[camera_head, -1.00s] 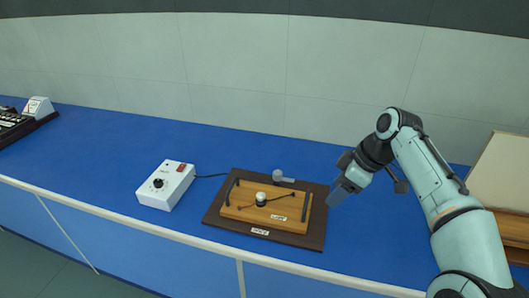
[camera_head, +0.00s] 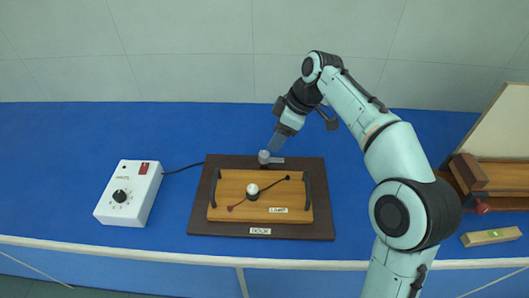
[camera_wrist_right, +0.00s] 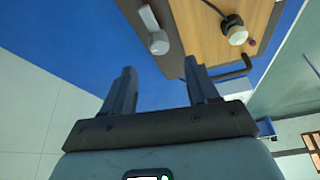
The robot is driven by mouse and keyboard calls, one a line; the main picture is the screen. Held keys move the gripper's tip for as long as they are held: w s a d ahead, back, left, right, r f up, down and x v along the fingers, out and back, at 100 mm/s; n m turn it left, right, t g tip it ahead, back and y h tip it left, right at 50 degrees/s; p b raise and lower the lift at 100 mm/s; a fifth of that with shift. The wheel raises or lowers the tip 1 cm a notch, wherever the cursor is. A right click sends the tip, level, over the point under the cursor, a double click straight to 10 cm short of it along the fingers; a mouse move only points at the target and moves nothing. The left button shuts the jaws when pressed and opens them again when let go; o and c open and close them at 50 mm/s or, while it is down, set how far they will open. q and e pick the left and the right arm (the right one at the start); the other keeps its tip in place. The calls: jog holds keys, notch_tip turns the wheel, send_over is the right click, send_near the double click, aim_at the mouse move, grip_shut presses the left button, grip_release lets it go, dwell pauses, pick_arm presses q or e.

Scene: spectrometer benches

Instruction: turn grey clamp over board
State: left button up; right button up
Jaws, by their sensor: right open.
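The grey clamp (camera_head: 264,157) is a small knob with a short flat arm at the back edge of the dark base (camera_head: 322,222). Its arm points right along that edge and does not lie over the wooden board (camera_head: 227,186). The board carries a white bulb and a lamp label. My right gripper (camera_head: 275,143) is just behind and above the clamp, fingers pointing down. In the right wrist view the clamp (camera_wrist_right: 158,42) lies ahead of the open, empty fingers (camera_wrist_right: 161,75), apart from them. My left gripper is out of view.
A white control box (camera_head: 130,193) with a black dial stands left of the base, its cable running to it. At the right are a wooden stand (camera_head: 505,175) with a pale panel and a small level-like block (camera_head: 491,237). Blue bench is clear behind the base.

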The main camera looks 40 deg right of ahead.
aim_at(265, 153)
jog(key=b+x, duration=0.1)
jog(key=x, duration=0.6)
jog(key=shift+b, duration=0.3)
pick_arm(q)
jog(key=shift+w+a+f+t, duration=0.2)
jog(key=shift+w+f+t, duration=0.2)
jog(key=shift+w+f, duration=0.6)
pick_arm(e)
jog(key=shift+w+a+f, duration=0.15)
jog(key=shift+w+f, duration=0.15)
jog(key=shift+f, duration=0.35)
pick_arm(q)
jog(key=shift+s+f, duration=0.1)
pick_arm(e)
jog(key=c, duration=1)
